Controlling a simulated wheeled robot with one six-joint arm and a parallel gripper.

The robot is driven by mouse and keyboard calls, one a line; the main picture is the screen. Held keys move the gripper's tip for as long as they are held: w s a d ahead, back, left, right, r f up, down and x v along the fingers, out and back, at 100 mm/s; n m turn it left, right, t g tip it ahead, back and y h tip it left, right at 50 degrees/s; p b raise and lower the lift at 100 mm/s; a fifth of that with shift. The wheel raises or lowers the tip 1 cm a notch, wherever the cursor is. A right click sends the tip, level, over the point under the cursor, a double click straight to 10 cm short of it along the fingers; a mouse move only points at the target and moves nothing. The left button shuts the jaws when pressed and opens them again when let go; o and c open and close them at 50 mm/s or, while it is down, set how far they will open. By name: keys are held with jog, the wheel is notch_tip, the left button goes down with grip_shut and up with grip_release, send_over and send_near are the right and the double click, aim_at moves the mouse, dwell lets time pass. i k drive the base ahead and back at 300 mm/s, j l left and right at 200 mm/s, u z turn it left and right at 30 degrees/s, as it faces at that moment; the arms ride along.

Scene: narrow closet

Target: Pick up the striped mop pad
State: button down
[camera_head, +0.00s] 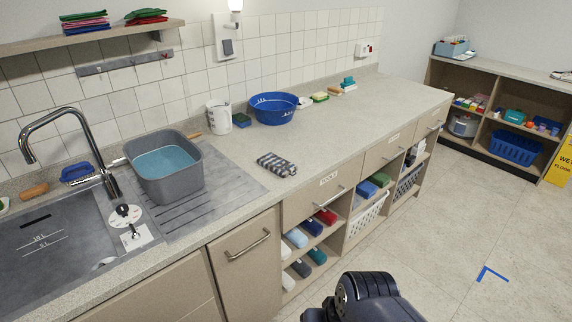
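The striped mop pad (277,164) is a small grey-and-white striped bundle. It lies on the speckled countertop (327,150) near the front edge, above the drawer labelled "TOOLS". Nothing lies on it, and it is apart from other things. A dark part of my own arm shows at the bottom centre, below and right of the pad. My gripper's fingers are not in view.
Left of the pad are a grey basin (163,193) of water on the drainboard and a tall faucet (70,135). Behind it stand a white jug (219,117) and a blue bowl (274,109). Open shelves with folded cloths lie below.

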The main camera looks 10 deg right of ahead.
aim_at(281, 167)
jog(key=i+l, duration=0.2)
jog(key=i, duration=0.15)
jog(key=i+l+z, duration=0.1)
jog(key=i+l, duration=0.3)
jog(key=i, duration=0.3)
